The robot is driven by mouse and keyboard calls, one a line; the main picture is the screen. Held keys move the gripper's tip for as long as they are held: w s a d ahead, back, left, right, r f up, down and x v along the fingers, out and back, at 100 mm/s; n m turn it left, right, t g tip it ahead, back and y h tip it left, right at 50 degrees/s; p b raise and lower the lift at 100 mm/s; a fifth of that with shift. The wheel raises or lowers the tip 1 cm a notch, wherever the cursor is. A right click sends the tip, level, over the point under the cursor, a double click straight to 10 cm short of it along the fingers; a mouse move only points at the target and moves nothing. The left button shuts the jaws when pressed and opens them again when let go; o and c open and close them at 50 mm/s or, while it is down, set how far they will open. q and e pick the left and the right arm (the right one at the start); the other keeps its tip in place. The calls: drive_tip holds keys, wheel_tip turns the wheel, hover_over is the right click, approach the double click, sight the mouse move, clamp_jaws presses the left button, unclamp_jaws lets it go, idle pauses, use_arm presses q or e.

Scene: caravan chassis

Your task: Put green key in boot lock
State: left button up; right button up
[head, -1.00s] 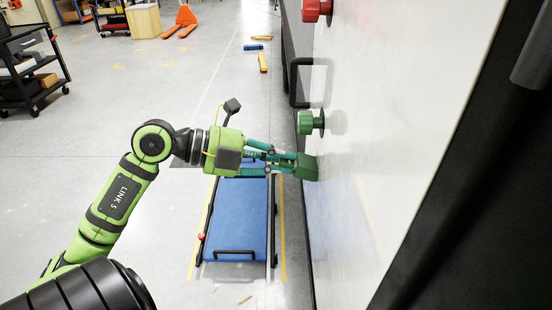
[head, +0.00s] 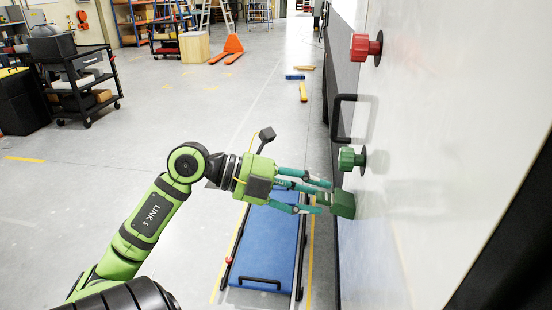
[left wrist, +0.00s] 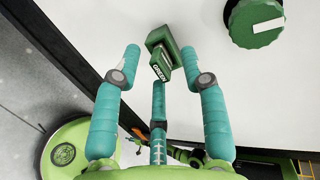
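A dark green box-shaped lock (head: 342,204) is fixed low on the white wall of the caravan. The green key (head: 323,198), labelled "GREEN" in the left wrist view (left wrist: 161,68), sits at the lock (left wrist: 158,38) and appears to be inserted in it; how deep, I cannot tell. My left gripper (head: 321,197) has its three teal fingers spread around the key. In the left wrist view my left gripper (left wrist: 160,62) shows gaps between its fingertips and the key. My right gripper is not in view.
A green round knob (head: 352,159) sticks out just above the lock, and a red knob (head: 366,48) higher up. A black handle (head: 337,117) is on the wall edge. A blue creeper board (head: 268,245) lies on the floor below. Open floor lies to the left.

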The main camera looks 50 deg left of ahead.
use_arm(q)
drive_tip(key=v, duration=1)
drive_tip(key=shift+s+a, duration=0.2)
drive_tip(key=shift+w, duration=0.1)
